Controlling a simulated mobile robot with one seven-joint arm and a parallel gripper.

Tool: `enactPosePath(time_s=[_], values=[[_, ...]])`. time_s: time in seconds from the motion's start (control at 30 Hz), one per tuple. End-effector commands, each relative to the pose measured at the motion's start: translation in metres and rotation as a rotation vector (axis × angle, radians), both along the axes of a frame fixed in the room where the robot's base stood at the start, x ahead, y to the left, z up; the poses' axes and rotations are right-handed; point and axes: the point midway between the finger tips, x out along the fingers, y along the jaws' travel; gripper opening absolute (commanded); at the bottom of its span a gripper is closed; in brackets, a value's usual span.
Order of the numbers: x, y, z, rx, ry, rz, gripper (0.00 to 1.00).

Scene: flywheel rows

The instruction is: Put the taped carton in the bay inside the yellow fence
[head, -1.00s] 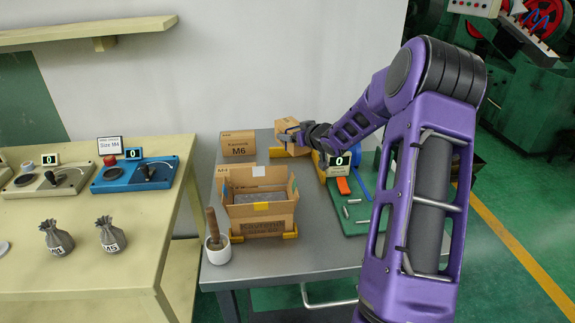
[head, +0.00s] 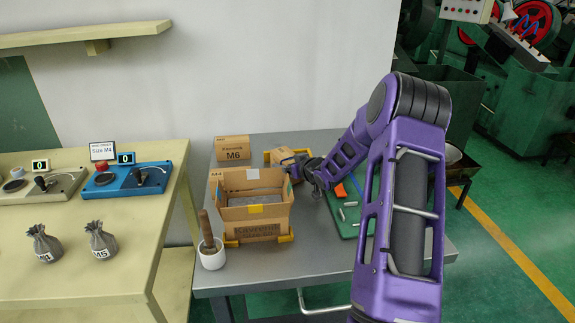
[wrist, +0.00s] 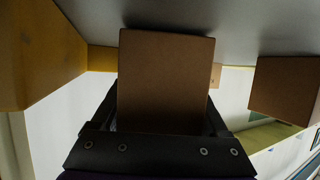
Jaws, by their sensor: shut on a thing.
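The carton (head: 277,155) is a small brown box at the back of the grey table, behind the open box. My gripper (head: 298,166) is shut on it from the right. In the wrist view the carton's plain brown face (wrist: 166,80) fills the jaws, close to the table surface at the top; I cannot tell whether it touches. The yellow fence (head: 267,157) shows as a thin edge beside the carton, mostly hidden by carton and gripper. In the wrist view a yellow wall (wrist: 40,55) stands to the left, apart from the carton. I make out no tape.
The M6 carton (head: 232,148) stands left of the held one; a brown box (wrist: 285,90) shows right in the wrist view. The open box (head: 222,200) and a mortar with pestle (head: 211,254) stand in front. A green mat (head: 345,215) with small parts lies right.

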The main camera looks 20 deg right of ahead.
Motion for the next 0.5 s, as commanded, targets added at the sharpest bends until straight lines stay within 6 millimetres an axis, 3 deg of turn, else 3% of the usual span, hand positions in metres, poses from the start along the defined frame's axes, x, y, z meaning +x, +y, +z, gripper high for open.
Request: enactPosePath(time_s=[0.1, 0.13, 0.23, 0.5], values=[[0.0007, 0.0001, -0.0027, -0.001, -0.003, 0.0, 0.0], [0.0, 0.0001, -0.0037, 0.0, 0.0, 0.0, 0.81], [-0.0001, 0.0001, -0.0033, 0.0, 0.001, 0.0, 0.99], [-0.0001, 0.0001, -0.0012, 0.0, 0.001, 0.0, 1.0]])
